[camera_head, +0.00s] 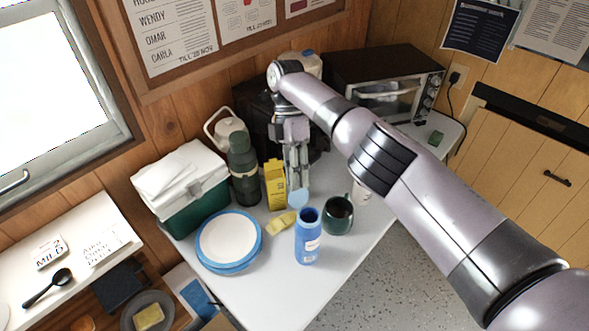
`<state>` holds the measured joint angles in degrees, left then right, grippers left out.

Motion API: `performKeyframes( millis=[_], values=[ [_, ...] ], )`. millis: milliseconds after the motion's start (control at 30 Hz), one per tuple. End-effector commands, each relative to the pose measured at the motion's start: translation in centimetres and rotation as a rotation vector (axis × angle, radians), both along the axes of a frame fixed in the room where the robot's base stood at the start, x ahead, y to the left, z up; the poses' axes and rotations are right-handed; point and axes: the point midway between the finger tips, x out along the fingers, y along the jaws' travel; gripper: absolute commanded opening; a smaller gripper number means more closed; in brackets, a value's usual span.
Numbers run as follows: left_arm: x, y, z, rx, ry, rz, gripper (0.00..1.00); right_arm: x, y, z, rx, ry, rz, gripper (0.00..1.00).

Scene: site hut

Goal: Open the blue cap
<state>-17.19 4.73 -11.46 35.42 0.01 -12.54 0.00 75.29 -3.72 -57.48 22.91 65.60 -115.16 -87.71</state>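A blue bottle (307,246) with a white label stands upright near the front edge of the white table. Its top looks open, with a dark blue inside. My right gripper (298,188) points down above the table, just behind the bottle and apart from it. A light blue round cap (298,198) shows at its fingertips, and the fingers look closed on it. The cap is off the bottle. My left gripper is not in view.
A dark green mug (338,219) stands close right of the bottle. Blue-rimmed plates (228,238), a yellow piece (281,223), a yellow box (276,186), a dark green flask (243,168) and a green cooler (190,208) stand left. A toaster oven (390,100) is behind. The table's front is clear.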

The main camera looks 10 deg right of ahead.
Motion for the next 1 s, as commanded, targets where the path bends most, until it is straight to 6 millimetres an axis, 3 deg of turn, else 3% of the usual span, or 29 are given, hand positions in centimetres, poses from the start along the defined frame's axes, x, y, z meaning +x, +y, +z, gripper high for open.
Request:
performKeyframes(
  millis=[367, 500, 733, 1000],
  values=[
    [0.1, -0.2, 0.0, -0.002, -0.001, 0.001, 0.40, 0.1, -0.1, 2.5, -0.004, -0.005, 0.001, 0.23],
    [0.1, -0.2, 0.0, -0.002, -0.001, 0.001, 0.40, 0.1, -0.2, 5.4, -0.006, -0.006, 0.000, 0.23],
    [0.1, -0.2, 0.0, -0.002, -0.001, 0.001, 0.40, 0.1, -0.1, 8.6, -0.004, -0.004, 0.000, 0.23],
    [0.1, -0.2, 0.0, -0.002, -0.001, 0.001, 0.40, 0.0, 0.0, 9.9, -0.001, 0.001, -0.001, 0.23]
  ],
)
